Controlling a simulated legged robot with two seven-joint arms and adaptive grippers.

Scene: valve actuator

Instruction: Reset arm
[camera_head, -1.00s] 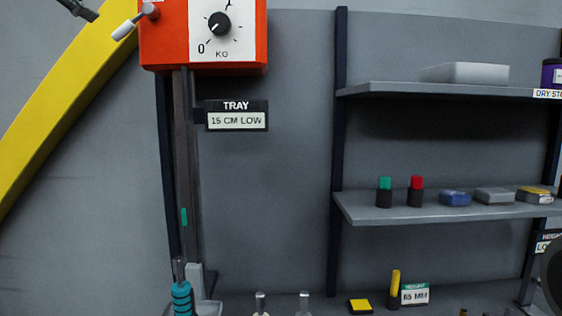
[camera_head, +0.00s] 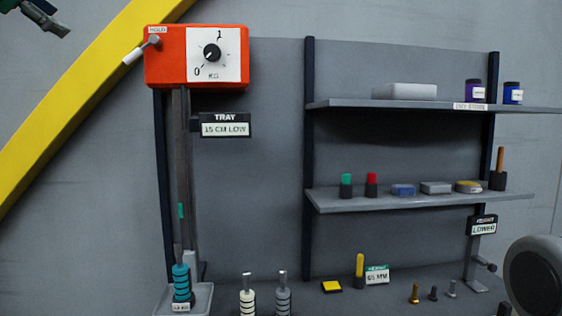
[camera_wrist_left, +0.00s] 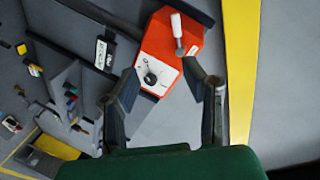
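My left gripper (camera_head: 45,18) is at the top left of the head view, apart from the orange-red box (camera_head: 197,57). In the left wrist view its two fingers (camera_wrist_left: 160,70) are spread with nothing between them touching either finger. The box has a dial marked 0, 1 and KG (camera_head: 212,53) and a lever with a white handle (camera_head: 138,51) on its left side, pointing down-left. The lever also shows in the left wrist view (camera_wrist_left: 177,25), clear of the fingers. My right gripper is not seen.
A scale column with a tray (camera_head: 200,300) stands below the box, holding teal weights (camera_head: 181,287). Shelves (camera_head: 420,199) with jars and small blocks are at right. A grey round thing (camera_head: 535,275) is at lower right.

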